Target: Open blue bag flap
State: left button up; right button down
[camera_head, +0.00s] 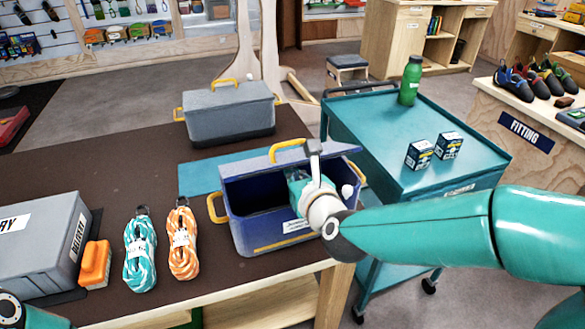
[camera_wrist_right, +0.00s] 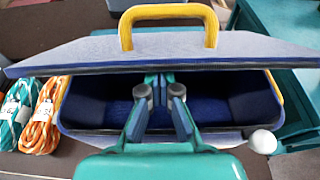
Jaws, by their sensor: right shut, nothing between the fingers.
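The blue bag (camera_head: 270,235) stands on the brown table with its mouth partly uncovered. Its grey-blue flap (camera_head: 245,163) is raised at an angle and carries a yellow handle (camera_head: 290,150); in the right wrist view the flap (camera_wrist_right: 75,55) spans the picture above the dark opening. My right gripper (camera_head: 298,182) is at the bag's mouth, its fingers shut and empty. In the right wrist view the fingertips (camera_wrist_right: 161,78) reach to the flap's lower edge; whether they touch it is unclear. My left gripper is not in view.
A closed grey bag (camera_head: 230,115) stands behind. Teal rope (camera_head: 140,255), orange rope (camera_head: 183,245), an orange block (camera_head: 95,264) and a grey case (camera_head: 40,245) lie left. A teal cart (camera_head: 375,125) with a green bottle (camera_head: 410,82) and small boxes (camera_head: 420,154) stands right.

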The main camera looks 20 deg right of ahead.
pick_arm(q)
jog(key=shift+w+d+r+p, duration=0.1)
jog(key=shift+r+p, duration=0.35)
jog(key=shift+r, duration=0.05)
pick_arm(e)
jog(key=shift+w+r, duration=0.1)
jog(key=shift+r, duration=0.1)
dwell(0.5)
